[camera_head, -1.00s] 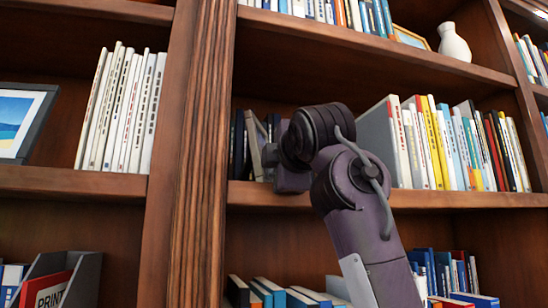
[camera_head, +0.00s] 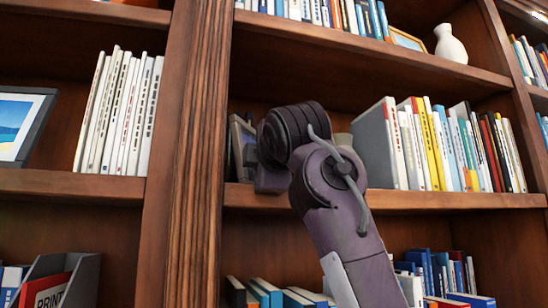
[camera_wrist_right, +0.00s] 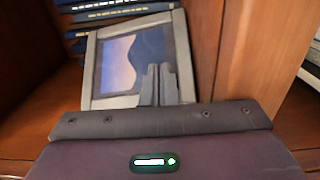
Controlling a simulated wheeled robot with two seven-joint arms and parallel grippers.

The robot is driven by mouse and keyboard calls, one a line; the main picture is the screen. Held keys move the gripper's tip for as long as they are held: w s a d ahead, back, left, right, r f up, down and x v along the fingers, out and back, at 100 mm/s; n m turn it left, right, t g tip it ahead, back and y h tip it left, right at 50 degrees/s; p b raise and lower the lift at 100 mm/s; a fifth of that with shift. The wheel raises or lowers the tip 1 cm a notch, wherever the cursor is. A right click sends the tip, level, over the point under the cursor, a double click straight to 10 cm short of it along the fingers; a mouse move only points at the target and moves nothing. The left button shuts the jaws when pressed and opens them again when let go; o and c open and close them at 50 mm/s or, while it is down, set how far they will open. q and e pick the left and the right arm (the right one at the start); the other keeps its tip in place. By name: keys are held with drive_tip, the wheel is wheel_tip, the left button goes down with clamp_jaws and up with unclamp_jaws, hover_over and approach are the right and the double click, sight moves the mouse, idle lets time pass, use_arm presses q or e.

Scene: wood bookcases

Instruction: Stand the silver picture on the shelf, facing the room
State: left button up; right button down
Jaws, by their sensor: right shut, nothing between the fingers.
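The silver picture (camera_wrist_right: 104,68) stands on the shelf, leaning slightly, with its blue and pale image toward my right wrist camera. Dark blue books (camera_wrist_right: 120,12) are behind it. In the head view only a strip of the picture (camera_head: 240,140) shows left of my right wrist. My right gripper (camera_wrist_right: 160,72) is shut and empty, with its fingers in front of the picture's lower right part. Whether they touch it I cannot tell. The fingers are hidden in the head view. My left gripper is in neither view.
The shelf (camera_head: 420,200) has a wooden upright (camera_head: 188,150) on its left. A grey bookend or binder (camera_head: 372,150) and a row of books (camera_head: 455,150) stand to the right. A pale object (camera_head: 342,146) is partly hidden behind my arm.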

drive_tip(key=shift+a+f, duration=0.2)
drive_tip(key=shift+a, duration=0.95)
drive_tip(key=shift+w+d+b, duration=0.1)
drive_tip(key=shift+d+b, duration=0.2)
drive_tip(key=shift+d, duration=0.35)
